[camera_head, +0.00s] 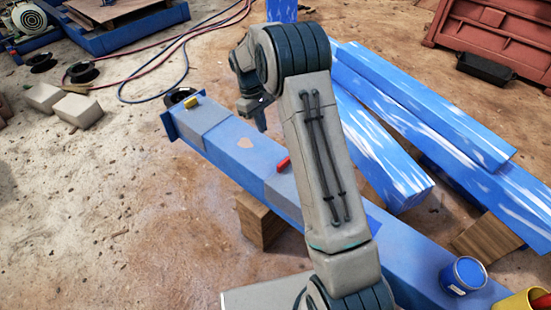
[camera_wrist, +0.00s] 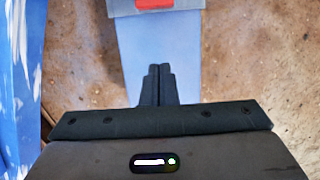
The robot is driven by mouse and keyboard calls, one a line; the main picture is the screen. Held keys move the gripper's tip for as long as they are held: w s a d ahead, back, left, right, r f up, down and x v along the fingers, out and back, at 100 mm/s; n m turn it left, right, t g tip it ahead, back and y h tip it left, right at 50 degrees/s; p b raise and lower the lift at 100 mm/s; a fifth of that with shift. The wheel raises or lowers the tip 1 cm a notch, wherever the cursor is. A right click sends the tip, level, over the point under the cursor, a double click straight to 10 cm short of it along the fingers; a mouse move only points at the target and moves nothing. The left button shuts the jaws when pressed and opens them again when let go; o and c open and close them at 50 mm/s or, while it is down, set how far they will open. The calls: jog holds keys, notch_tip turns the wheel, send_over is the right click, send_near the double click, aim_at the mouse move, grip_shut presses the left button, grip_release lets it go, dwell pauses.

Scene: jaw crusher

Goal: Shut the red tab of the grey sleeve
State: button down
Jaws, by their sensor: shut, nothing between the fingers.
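The red tab (camera_head: 283,164) sits on the upper edge of a grey sleeve (camera_head: 284,187) around the long blue beam (camera_head: 236,152). It appears to stick up from the sleeve, but its exact angle is hard to tell. In the wrist view the red tab (camera_wrist: 155,4) and grey sleeve (camera_wrist: 184,7) are cut off by the top edge. My gripper (camera_head: 261,125) is shut and empty, with its fingertips (camera_wrist: 160,68) over bare blue beam, apart from the tab. In the head view it is up and left of the tab. My arm hides part of the beam.
A second grey sleeve (camera_head: 203,117) with a yellow tab (camera_head: 191,102) is near the beam's far end. A wooden block (camera_head: 260,222) stands under the beam. Other blue beams (camera_head: 385,150) lie to the right. A blue paint can (camera_head: 463,276) stands at lower right.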

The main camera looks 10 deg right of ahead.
jog(key=b+x, duration=0.2)
jog(key=x, duration=0.8)
jog(key=shift+f+b, duration=0.3)
jog(key=shift+b, duration=0.1)
jog(key=shift+s+d+r+b, duration=0.1)
jog(key=shift+s+d+b, duration=0.05)
jog(key=shift+s+d, duration=0.4)
jog(key=shift+s+d+b, duration=0.15)
jog(key=shift+s+d, duration=0.2)
jog(key=shift+s, duration=0.3)
jog(key=shift+s+d, duration=0.25)
jog(key=shift+s, duration=0.15)
